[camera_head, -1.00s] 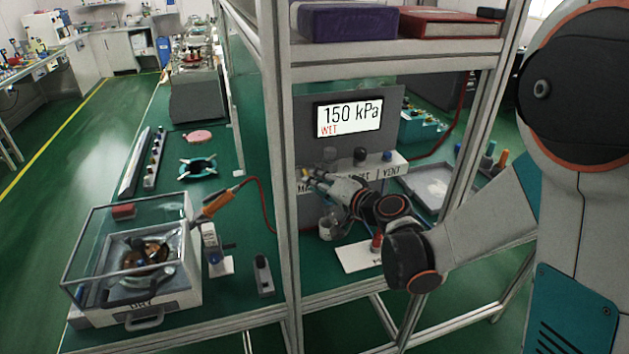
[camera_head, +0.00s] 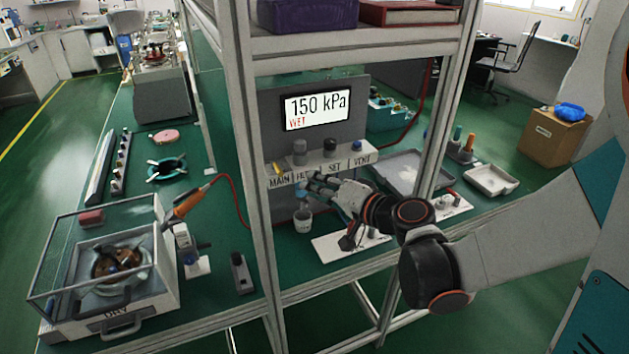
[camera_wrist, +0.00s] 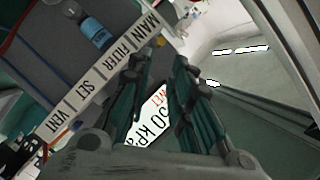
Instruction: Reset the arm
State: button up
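My gripper (camera_head: 318,186) is just in front of the control panel's label strip (camera_head: 320,166), below the knob over the FILTER label. In the wrist view my gripper (camera_wrist: 158,65) has its two dark green fingers apart, with nothing between them but the background display. My arm reaches in from the right between the shelf posts. The strip reads MAIN, FILTER, SET and VENT, and also shows in the wrist view (camera_wrist: 98,78). I cannot tell whether a finger touches the panel.
The display (camera_head: 318,108) reads 150 kPa and WET. A metal shelf post (camera_head: 250,180) stands left of my arm. A glass-lidded box (camera_head: 105,265) sits at left.

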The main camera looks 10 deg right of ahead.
jog(key=s+d+n+g+h, duration=0.2)
jog(key=s+d+h, duration=0.2)
jog(key=s, duration=0.7)
jog(key=s+d+n+g+h, duration=0.2)
jog(key=s+d+h, duration=0.3)
jog(key=s, duration=0.6)
jog(key=shift+d+r+g, duration=0.2)
jog(key=shift+d+g, duration=0.6)
jog(key=shift+d, duration=0.45)
